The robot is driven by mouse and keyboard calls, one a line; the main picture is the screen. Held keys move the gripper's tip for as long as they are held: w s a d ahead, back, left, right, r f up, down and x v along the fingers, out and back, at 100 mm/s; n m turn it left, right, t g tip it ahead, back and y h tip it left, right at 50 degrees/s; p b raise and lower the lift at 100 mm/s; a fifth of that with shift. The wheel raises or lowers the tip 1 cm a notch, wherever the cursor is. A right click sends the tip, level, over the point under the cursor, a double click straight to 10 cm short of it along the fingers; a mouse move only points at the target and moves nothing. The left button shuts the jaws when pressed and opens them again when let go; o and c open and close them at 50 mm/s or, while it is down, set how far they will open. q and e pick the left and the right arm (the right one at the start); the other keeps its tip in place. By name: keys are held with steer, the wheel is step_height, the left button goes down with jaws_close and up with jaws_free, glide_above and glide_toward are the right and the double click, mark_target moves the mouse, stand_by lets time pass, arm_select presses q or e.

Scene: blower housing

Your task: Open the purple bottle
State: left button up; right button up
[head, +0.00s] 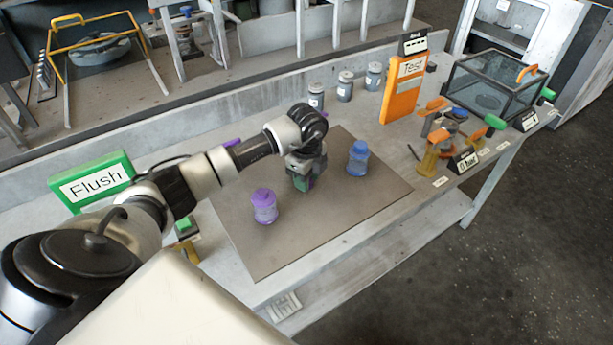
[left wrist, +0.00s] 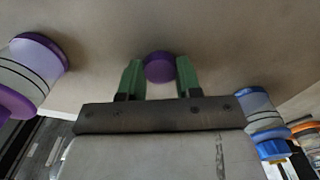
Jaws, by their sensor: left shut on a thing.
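The purple bottle (head: 264,207) stands upright on the brown mat, left of my left gripper. Its top has no round knob like the blue bottle's. It also shows at the left edge of the left wrist view (left wrist: 28,70), partly cut off. My left gripper (head: 303,184) points down over the mat between the two bottles. Its green fingers (left wrist: 159,75) are shut on a round purple cap (left wrist: 159,67). I cannot tell whether the cap touches the mat. My right gripper is not in view.
A blue bottle (head: 358,159) with a knobbed top stands right of my left gripper. Several grey jars (head: 345,86) and an orange Test sign (head: 403,88) stand behind the mat (head: 330,228). A green Flush sign (head: 92,182) is at left. The mat's front is clear.

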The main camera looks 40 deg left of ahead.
arm_select(q)
steer(key=shift+f, duration=0.1)
steer(key=o, duration=1)
